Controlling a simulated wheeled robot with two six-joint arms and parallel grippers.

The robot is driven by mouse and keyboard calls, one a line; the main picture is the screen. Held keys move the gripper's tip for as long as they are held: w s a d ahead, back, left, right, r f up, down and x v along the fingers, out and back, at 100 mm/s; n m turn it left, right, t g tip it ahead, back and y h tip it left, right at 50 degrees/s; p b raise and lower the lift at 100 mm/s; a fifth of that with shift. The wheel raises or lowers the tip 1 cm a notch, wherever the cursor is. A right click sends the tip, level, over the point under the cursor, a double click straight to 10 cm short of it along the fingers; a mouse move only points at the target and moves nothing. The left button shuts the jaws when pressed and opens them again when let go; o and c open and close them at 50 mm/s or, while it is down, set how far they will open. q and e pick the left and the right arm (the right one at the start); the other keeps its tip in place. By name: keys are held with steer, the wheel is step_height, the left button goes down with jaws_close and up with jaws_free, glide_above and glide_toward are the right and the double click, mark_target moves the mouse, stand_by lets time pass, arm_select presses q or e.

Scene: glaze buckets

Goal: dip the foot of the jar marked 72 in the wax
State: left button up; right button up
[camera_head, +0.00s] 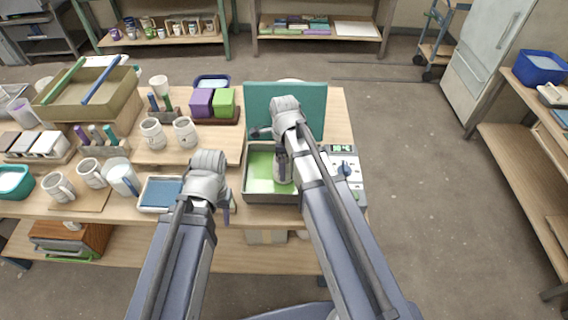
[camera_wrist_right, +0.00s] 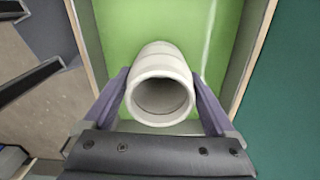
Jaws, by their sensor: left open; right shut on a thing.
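My right gripper (camera_wrist_right: 165,98) is shut on a pale jar (camera_wrist_right: 162,75), whose open mouth faces the camera in the right wrist view. The jar is over the green wax (camera_wrist_right: 110,28) in a shallow pan. In the head view the wax (camera_head: 259,172) lies in a grey pan (camera_head: 270,197). My right arm hides most of the jar (camera_head: 283,176) there. I cannot tell whether its foot touches the wax, and no number is readable. My left gripper (camera_head: 229,207) is open at the table's front edge, left of the pan.
A teal lid (camera_head: 255,100) stands up behind the pan. A control box (camera_head: 346,172) is at its right. Several mugs (camera_head: 152,133), a blue-topped tray (camera_head: 160,193), purple (camera_head: 201,102) and green (camera_head: 224,102) blocks stand to the left.

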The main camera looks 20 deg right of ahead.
steer(key=shift+r, duration=0.1)
steer(key=shift+r+p, duration=1)
steer(key=shift+p, duration=0.1)
steer(key=shift+r, duration=0.1)
stand_by(1.0)
step_height(320, 180, up, 8)
steer(key=p, duration=0.7)
steer(key=shift+f+p, duration=0.25)
steer(key=shift+p, duration=0.05)
steer(key=shift+f, duration=0.1)
